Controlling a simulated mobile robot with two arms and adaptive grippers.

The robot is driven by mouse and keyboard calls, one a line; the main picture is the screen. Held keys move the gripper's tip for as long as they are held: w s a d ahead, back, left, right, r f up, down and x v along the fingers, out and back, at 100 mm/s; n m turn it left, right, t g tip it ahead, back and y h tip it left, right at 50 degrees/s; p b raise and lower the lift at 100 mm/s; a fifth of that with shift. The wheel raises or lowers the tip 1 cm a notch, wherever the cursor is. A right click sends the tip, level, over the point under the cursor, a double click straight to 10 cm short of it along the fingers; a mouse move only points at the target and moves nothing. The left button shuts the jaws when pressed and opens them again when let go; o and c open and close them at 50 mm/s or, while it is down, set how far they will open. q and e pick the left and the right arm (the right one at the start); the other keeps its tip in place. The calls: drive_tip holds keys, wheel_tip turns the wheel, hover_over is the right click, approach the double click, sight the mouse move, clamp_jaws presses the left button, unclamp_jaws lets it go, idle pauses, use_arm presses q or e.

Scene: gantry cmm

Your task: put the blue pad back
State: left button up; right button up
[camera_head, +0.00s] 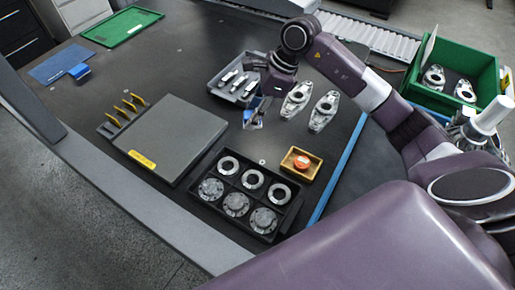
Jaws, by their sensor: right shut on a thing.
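My right gripper (258,104) hangs over the middle of the dark table, between the small grey tray and the metal parts. It is shut on a small blue thing, which looks like the blue pad (250,117); the fingers hide part of it. I cannot tell whether its lower edge touches the table. Another small blue block (79,71) lies at the far left, at the edge of a flat blue mat (50,64). My left gripper is not in view.
A grey tray (215,88) holds several parts. Two metal parts (323,111) stand right of the gripper. A grey plate (171,138), a black tray of rings (240,178) and a wooden box (316,166) lie nearer. A green bin (430,98) is right.

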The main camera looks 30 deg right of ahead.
drive_tip(key=w+d+r+m+t+h+b, duration=0.1)
drive_tip(key=w+d+m+t+h, duration=0.1)
drive_tip(key=w+d+m, duration=0.3)
drive_tip(key=m+p, duration=0.2)
hover_over(254, 144)
drive_tip(key=s, duration=0.1)
drive_tip(key=f, duration=1.4)
drive_tip(key=shift+s+d, duration=0.1)
drive_tip(key=shift+d, duration=0.3)
wheel_tip(254, 144, down, 5)
drive_tip(key=shift+f, duration=0.1)
drive_tip(key=shift+f, duration=0.2)
drive_tip(key=o, duration=1.1)
drive_tip(key=shift+r, duration=0.1)
